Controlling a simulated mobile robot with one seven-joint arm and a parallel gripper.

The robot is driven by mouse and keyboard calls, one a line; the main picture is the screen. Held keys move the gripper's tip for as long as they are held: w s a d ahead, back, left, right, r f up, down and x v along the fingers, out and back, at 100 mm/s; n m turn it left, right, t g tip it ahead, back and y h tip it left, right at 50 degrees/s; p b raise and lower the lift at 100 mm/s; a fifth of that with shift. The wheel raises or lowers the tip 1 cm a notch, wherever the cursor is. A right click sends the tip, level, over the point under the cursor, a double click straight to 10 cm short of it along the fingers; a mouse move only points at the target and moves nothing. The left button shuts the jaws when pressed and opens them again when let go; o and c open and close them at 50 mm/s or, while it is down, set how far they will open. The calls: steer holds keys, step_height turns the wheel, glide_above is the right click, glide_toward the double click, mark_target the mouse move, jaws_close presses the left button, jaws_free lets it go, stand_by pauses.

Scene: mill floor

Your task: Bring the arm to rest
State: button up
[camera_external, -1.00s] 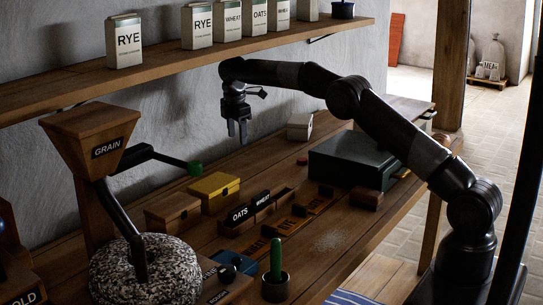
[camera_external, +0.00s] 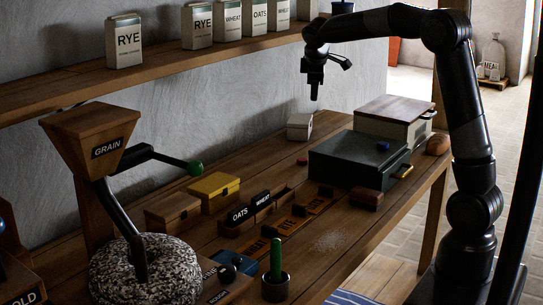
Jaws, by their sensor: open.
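My gripper (camera_external: 315,90) hangs in the air above the back of the workbench (camera_external: 345,235), pointing down, with nothing in it. It is open, though from this side its fingers overlap. My arm rises from the right and bends over at the top, clear of the bench. Below and to the right of the gripper are a dark green box (camera_external: 345,162) and a pale box with a brown lid (camera_external: 392,126). A small white box (camera_external: 300,126) stands below the gripper near the wall.
A shelf (camera_external: 170,72) with labelled packets (camera_external: 124,45) runs along the wall, close to the gripper's left. A grain mill (camera_external: 95,140) with a round stone (camera_external: 145,275) stands at left. A yellow box (camera_external: 214,192) and several small blocks cover the bench middle.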

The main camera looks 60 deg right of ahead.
steer(key=s+a+f+m+y, duration=0.1)
steer(key=s+a+m, duration=0.1)
steer(key=s+a, duration=0.4)
steer(key=s+a+f+m+t+y, duration=0.1)
steer(key=s+a, duration=0.6)
steer(key=s, duration=0.9)
steer(key=s+a+f+m+t+y, duration=0.1)
steer(key=s+a+f+m+y, duration=0.1)
steer(key=s+a, duration=0.4)
steer(key=s+m+y, duration=0.1)
steer(key=s, duration=0.4)
steer(key=shift+s+a, duration=0.25)
steer(key=shift+a, duration=0.1)
steer(key=shift+f, duration=0.1)
